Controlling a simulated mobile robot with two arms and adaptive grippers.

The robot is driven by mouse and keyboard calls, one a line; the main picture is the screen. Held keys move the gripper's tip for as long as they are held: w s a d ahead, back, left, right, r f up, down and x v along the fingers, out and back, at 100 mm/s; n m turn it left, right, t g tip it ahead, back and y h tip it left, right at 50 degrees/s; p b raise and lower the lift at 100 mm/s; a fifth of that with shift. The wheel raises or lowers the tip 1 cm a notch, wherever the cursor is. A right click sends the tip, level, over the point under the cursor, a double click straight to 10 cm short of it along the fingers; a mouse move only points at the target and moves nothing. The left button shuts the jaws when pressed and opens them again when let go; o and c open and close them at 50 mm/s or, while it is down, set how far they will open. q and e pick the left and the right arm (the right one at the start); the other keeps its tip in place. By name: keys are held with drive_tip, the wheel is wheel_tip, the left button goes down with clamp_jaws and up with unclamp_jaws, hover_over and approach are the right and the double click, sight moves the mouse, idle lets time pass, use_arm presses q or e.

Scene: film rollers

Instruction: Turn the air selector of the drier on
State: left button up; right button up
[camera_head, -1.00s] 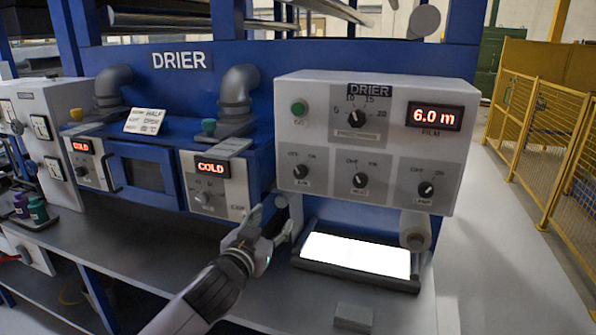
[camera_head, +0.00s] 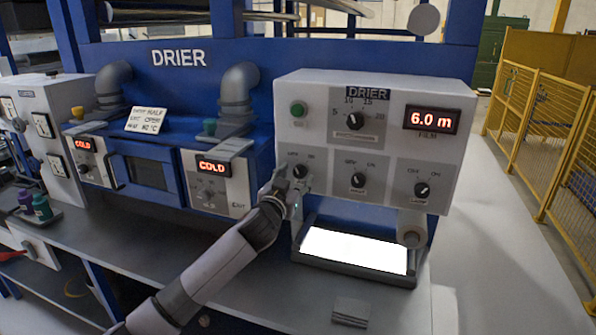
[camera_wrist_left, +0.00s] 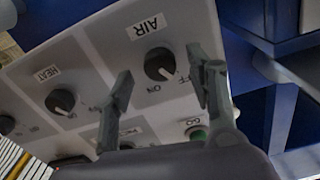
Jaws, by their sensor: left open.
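The drier control panel (camera_head: 462,160) is a light grey box with dark knobs. The air selector (camera_wrist_left: 158,64) is a round black knob under the label AIR, between the OFF and ON marks; its light pointer line appears to lean toward OFF. In the head view the air selector (camera_head: 299,171) is the lower left knob, partly hidden by my gripper. My left gripper (camera_head: 291,182) is in front of it. In the left wrist view my left gripper (camera_wrist_left: 163,76) is open, its fingers spread to either side of the knob, with no visible grip. My right gripper is not in view.
The heat selector (camera_head: 358,180) and lamp selector (camera_head: 421,190) sit to the right. A green button (camera_head: 298,109) and a larger dial (camera_head: 354,121) are above. A lit white light table (camera_head: 353,250) lies below. The blue COLD cabinet (camera_head: 148,172) stands left.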

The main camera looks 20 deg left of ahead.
use_arm(q)
drive_tip(key=shift+w, duration=1.2)
drive_tip(key=c, duration=1.1)
drive_tip(key=shift+c, duration=0.2)
drive_tip(key=shift+m+p, duration=0.3)
drive_tip(key=shift+m, duration=0.1)
drive_tip(key=m+p, duration=0.2)
drive_tip(key=m, duration=0.3)
drive_tip(key=shift+m, duration=0.3)
drive_tip(key=m+p, duration=0.1)
drive_tip(key=m, duration=0.4)
drive_tip(key=shift+m+p, duration=0.3)
drive_tip(key=shift+p, duration=0.05)
drive_tip(key=shift+f, duration=0.1)
